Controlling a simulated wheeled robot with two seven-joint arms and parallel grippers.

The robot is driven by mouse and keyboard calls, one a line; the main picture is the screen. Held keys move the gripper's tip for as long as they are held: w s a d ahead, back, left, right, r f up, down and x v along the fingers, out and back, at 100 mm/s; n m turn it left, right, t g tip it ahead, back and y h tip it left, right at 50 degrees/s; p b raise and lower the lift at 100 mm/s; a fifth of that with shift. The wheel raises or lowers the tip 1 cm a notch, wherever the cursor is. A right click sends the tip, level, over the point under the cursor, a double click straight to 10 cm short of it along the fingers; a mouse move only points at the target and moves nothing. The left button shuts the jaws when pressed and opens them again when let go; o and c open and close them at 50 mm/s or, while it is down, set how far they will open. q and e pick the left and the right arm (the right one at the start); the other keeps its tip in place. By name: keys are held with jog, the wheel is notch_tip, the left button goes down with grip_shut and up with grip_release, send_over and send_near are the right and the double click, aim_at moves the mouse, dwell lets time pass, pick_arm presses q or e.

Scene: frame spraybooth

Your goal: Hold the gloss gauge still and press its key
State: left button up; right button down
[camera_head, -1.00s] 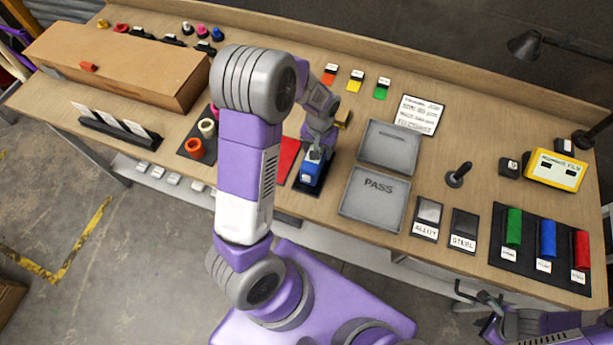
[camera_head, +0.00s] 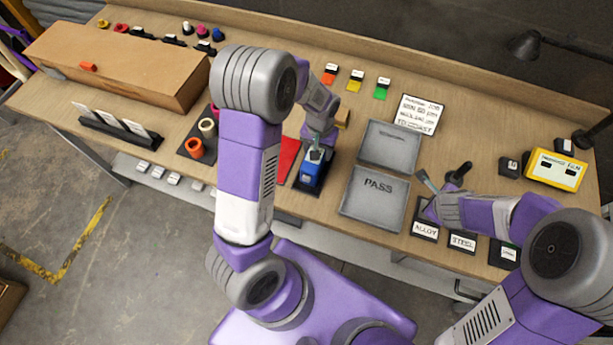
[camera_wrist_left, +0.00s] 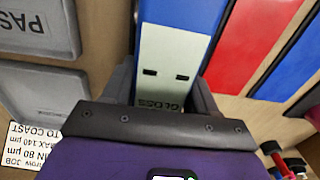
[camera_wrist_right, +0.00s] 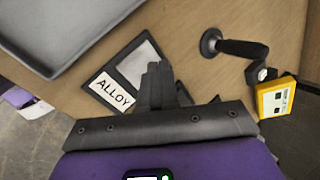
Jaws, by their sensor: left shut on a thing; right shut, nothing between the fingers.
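The gloss gauge (camera_head: 311,172) is a blue block with a pale top, sitting on a dark mat at the front middle of the bench. In the left wrist view its pale face (camera_wrist_left: 168,68) shows the word GLOSS and two dark slots. My left gripper (camera_head: 318,148) is shut on the gauge, with a finger on each side. I cannot make out which part is the key. My right gripper (camera_head: 424,178) is shut and empty, right of the PASS tray and over the ALLOY plate; its closed fingers (camera_wrist_right: 157,82) show in the right wrist view.
The PASS tray (camera_head: 347,205) and another grey tray (camera_head: 364,152) lie between the grippers. A black upright handle (camera_head: 459,172) stands just beyond my right gripper. A yellow film gauge (camera_head: 556,170) is at the right. A red panel (camera_head: 286,158) lies left of the gloss gauge.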

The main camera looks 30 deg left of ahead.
pick_arm(q)
jog(key=shift+a+f, duration=0.1)
pick_arm(e)
jog(key=s+a+r+n+t+y, duration=0.1)
jog(key=s+a+n, duration=0.15)
jog(key=a, duration=0.55)
jog(key=s+a+r+n+y, duration=0.1)
jog(key=s+a+r, duration=0.15)
jog(key=a, duration=0.65)
jog(key=n+y, duration=0.2)
jog(key=n, duration=0.2)
send_near(306, 178)
notch_tip(306, 178, down, 2)
jog(key=shift+t, duration=0.4)
jog(key=shift+s+f+x, duration=0.15)
jog(key=shift+s+x, duration=0.05)
jog(key=shift+x, duration=1.15)
jog(key=shift+s+f+x, duration=0.1)
jog(key=shift+s+x, duration=0.1)
jog(key=shift+x, duration=1.2)
jog(key=shift+a, duration=0.25)
